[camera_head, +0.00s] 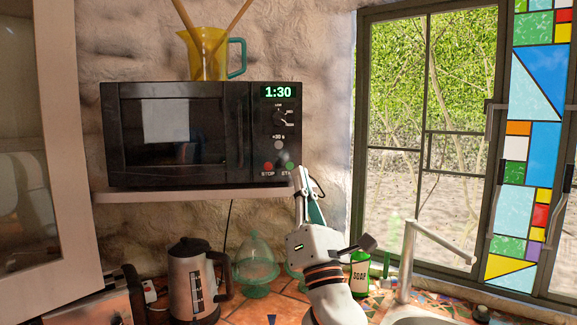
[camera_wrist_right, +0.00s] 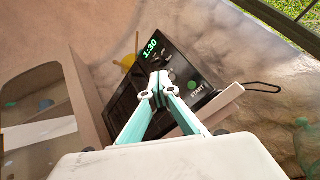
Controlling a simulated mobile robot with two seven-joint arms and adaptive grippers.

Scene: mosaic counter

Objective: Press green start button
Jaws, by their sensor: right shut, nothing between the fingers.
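The black microwave (camera_head: 175,135) sits on a wall shelf, and its display reads 1:30. Its green start button (camera_head: 289,166) is at the lower right of the panel, beside the red stop button (camera_head: 268,166). The green button also shows in the right wrist view (camera_wrist_right: 193,87), above the START label. My right gripper (camera_head: 300,172) is shut and empty, its tips just right of the green button in the head view and covering part of its label. In the right wrist view the fingertips (camera_wrist_right: 160,80) appear left of the button. I cannot tell whether they touch the panel. My left gripper is not in view.
A yellow pitcher (camera_head: 208,55) stands on the microwave. The white shelf (camera_head: 190,193) runs beneath it. A kettle (camera_head: 193,280), a glass dome (camera_head: 256,262), a soap bottle (camera_head: 359,273) and a faucet (camera_head: 437,240) are below. A window is at right.

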